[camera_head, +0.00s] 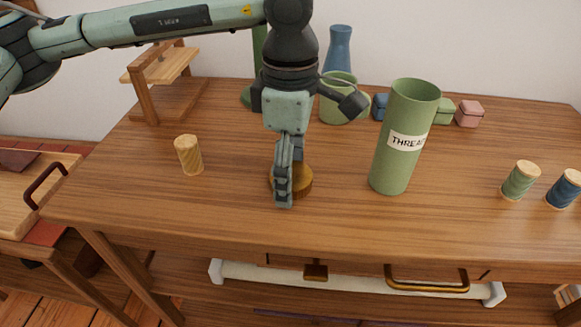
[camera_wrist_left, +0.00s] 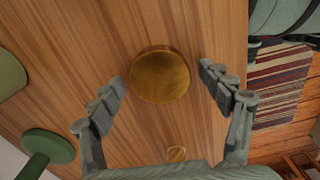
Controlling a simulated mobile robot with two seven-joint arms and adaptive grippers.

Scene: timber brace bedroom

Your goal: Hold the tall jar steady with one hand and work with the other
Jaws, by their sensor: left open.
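The tall jar (camera_head: 392,155) is a green open cylinder labelled "THREAD", standing upright on the wooden table. My left gripper (camera_head: 284,200) points down to the left of the jar, apart from it. A round golden-brown disc, perhaps a lid (camera_head: 304,182), lies on the table partly hidden behind the left gripper. In the left wrist view, the disc (camera_wrist_left: 160,76) shows between the two spread fingers of the left gripper (camera_wrist_left: 165,88), with visible gaps on both sides. The gripper is empty. My right gripper is in neither view.
A tan spool (camera_head: 188,155) stands left of the gripper; green (camera_head: 520,181) and blue (camera_head: 564,190) spools stand at the right. A green pot (camera_head: 340,108), blue vase (camera_head: 338,48) and small boxes (camera_head: 469,113) are at the back. A wooden stand (camera_head: 165,90) is back left.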

